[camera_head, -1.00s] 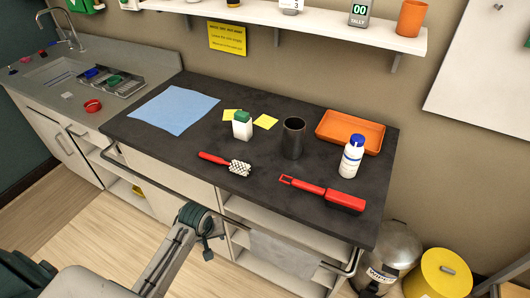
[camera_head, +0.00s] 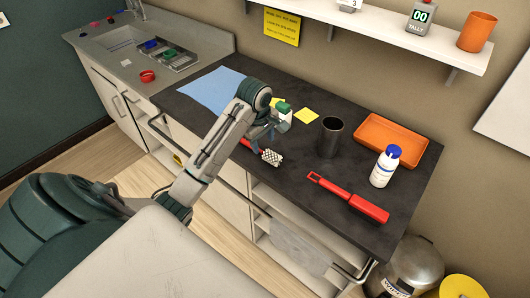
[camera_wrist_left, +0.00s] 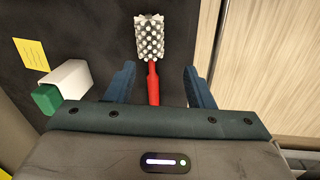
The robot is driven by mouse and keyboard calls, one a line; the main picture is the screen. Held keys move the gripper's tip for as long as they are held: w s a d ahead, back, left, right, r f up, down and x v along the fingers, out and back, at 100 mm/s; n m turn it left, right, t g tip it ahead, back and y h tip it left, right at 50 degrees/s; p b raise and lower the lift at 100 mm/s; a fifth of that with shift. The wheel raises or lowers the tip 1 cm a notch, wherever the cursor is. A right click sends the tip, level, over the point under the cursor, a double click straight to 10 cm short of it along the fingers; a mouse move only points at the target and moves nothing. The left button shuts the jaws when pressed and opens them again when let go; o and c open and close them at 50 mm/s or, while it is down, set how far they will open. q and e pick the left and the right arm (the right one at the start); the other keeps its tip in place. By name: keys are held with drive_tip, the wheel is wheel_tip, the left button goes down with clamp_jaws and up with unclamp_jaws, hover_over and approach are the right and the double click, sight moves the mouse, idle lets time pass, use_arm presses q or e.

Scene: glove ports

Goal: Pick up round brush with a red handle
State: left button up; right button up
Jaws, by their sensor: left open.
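The round brush (camera_head: 271,157) has a white bristled head and a red handle, and lies on the dark countertop. In the head view my left arm hides part of its handle. In the left wrist view the brush (camera_wrist_left: 150,40) lies with its head toward the top and its red handle running down between my fingers. My left gripper (camera_wrist_left: 160,82) is open, with one finger on each side of the handle. The gripper also shows in the head view (camera_head: 262,140), over the brush. I cannot tell whether the fingers touch it. My right gripper is not in view.
A white bottle with a green cap (camera_wrist_left: 65,85) stands close beside the left finger. A blue cloth (camera_head: 208,91) lies at left.

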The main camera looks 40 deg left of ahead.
sight(267, 152)
use_arm(q)
drive_tip(key=shift+n, duration=0.7)
drive_tip(key=f+b, duration=0.1)
drive_tip(key=b, duration=0.1)
drive_tip(key=w+f+b, duration=0.1)
drive_tip(key=b, duration=0.1)
drive_tip(key=w+a+f+b, duration=0.1)
drive_tip(key=shift+w+f+b, duration=0.1)
drive_tip(key=shift+f+b, duration=0.15)
drive_tip(key=shift+b, duration=0.15)
drive_tip(key=shift+f+b, duration=0.5)
drive_tip(key=f, duration=0.2)
drive_tip(key=f+p, duration=0.1)
drive_tip(key=shift+w+d, duration=0.25)
drive_tip(key=shift+w, duration=0.05)
drive_tip(key=shift+w+f, duration=0.1)
drive_tip(key=shift+f, duration=0.35)
drive_tip(key=shift+c, duration=0.2)
drive_tip(key=c, duration=0.7)
